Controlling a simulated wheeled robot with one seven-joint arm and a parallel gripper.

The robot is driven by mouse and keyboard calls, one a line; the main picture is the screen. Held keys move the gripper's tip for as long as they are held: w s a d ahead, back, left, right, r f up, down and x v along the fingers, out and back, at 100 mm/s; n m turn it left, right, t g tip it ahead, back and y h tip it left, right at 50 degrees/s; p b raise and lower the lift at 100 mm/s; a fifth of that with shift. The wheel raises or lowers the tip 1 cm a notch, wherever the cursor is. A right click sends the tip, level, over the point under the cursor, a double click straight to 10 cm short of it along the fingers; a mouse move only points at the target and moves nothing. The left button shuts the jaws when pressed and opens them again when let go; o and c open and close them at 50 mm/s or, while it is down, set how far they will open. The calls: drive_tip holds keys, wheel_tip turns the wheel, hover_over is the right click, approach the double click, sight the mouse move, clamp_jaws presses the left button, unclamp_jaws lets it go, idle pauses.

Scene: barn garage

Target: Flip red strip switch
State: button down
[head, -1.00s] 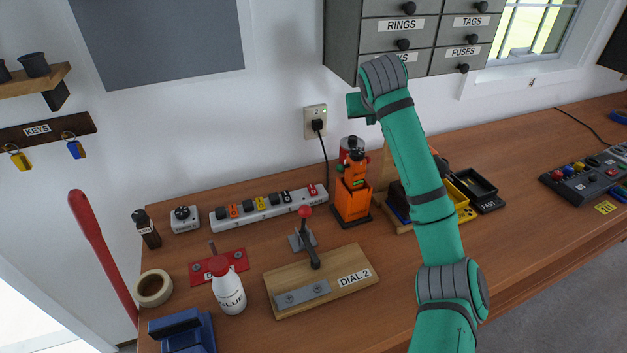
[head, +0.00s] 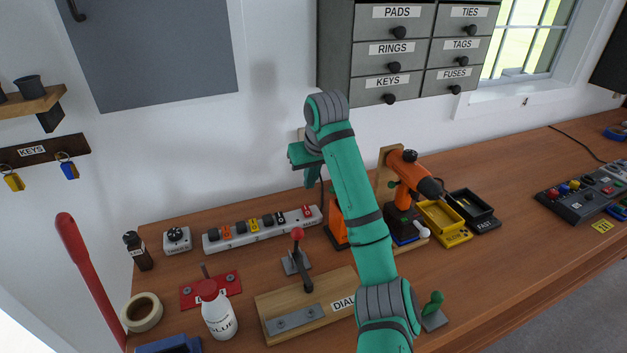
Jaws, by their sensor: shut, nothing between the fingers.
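The white power strip (head: 262,234) lies on the workbench near the wall, left of my arm in the head view. It carries several small coloured pieces and black plugs. A red piece (head: 307,212) sits near its right end, and an orange-red one (head: 226,232) near its left end. Their switch positions are too small to tell. My gripper (head: 311,181) is partly hidden by my own wrist. It is shut and empty, above and behind the strip's right end, near the wall.
An orange drill (head: 411,172) stands right of my arm. Drawers (head: 398,50) hang above.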

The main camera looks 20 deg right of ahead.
sight(304, 206)
drive_tip(key=x, duration=1.1)
drive_tip(key=shift+s+d, duration=0.1)
drive_tip(key=shift+s, duration=0.15)
